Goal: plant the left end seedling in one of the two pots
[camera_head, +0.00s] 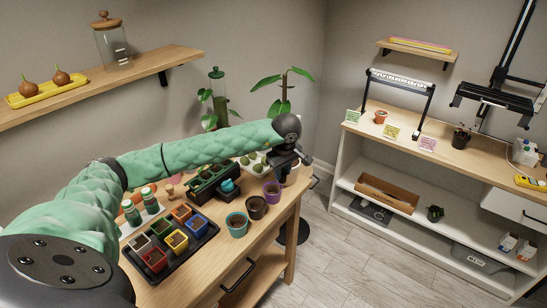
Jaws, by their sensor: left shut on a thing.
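My left arm reaches across the table, and its left gripper (298,160) is at the far right end of the tabletop. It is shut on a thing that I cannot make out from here. A dark green planter box (205,190) with small round green plants in it stands under the forearm. In front of the gripper stand a purple pot (272,191), a dark brown pot (256,208) and a teal pot (237,225). I cannot tell which two are the task's pots. The left end seedling cannot be singled out. My right gripper is not in view.
A black tray (172,270) holds several small coloured square pots. A tall leafy plant (284,88) rises behind the gripper. A white shelf unit (350,160) stands across the clear floor at the right.

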